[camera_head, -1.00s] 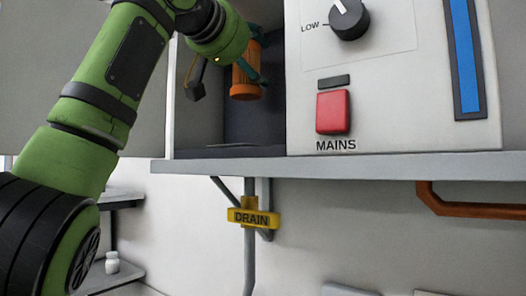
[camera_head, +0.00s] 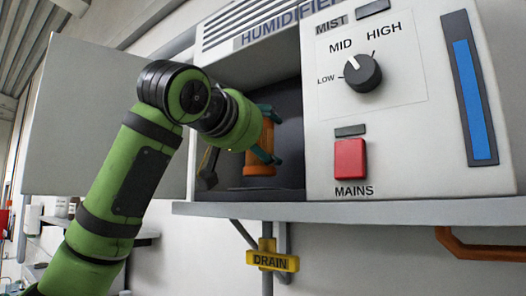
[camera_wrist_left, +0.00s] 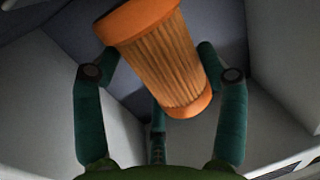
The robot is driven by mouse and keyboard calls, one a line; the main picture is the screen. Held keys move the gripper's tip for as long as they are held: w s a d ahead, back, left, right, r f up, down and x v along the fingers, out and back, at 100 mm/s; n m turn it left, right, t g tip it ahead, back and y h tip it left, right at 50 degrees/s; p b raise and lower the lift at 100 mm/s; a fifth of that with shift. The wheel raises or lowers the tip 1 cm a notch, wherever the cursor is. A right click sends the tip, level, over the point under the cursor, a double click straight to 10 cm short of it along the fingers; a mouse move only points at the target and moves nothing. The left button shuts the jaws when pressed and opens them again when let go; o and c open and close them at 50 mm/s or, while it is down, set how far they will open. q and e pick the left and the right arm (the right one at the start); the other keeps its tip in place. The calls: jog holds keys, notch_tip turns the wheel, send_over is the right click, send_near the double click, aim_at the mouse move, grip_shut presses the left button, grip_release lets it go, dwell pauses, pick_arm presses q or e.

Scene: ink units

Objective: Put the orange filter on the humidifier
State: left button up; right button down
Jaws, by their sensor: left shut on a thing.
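The orange filter (camera_head: 264,150) is a ribbed cylinder with smooth orange end caps. It stands about upright inside the open bay of the humidifier (camera_head: 322,119), low and close to a dark round seat (camera_head: 262,187) on the bay floor. I cannot tell whether it touches the seat. My left gripper (camera_head: 266,136) reaches into the bay from the left and is shut on the filter, its teal fingers around the sides. The left wrist view shows the filter (camera_wrist_left: 165,60) between the fingers (camera_wrist_left: 155,75). My right gripper is not in view.
The bay's open door (camera_head: 110,110) stands to the left, behind my arm. A mist knob (camera_head: 362,73), a red MAINS switch (camera_head: 350,159) and a blue gauge (camera_head: 473,87) are on the right panel. A yellow DRAIN tag (camera_head: 273,260) hangs below the shelf.

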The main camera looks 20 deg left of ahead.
pick_arm(q)
jog(key=shift+a+f, duration=0.1)
jog(key=shift+f, duration=0.75)
jog(key=shift+w+f, duration=0.2)
jog(key=shift+f, duration=0.05)
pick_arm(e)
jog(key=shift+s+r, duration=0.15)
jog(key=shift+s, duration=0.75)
pick_arm(q)
jog(key=shift+s+f, duration=0.1)
jog(key=shift+s, duration=0.05)
jog(key=o, duration=1.2)
jog(key=shift+o, duration=0.2)
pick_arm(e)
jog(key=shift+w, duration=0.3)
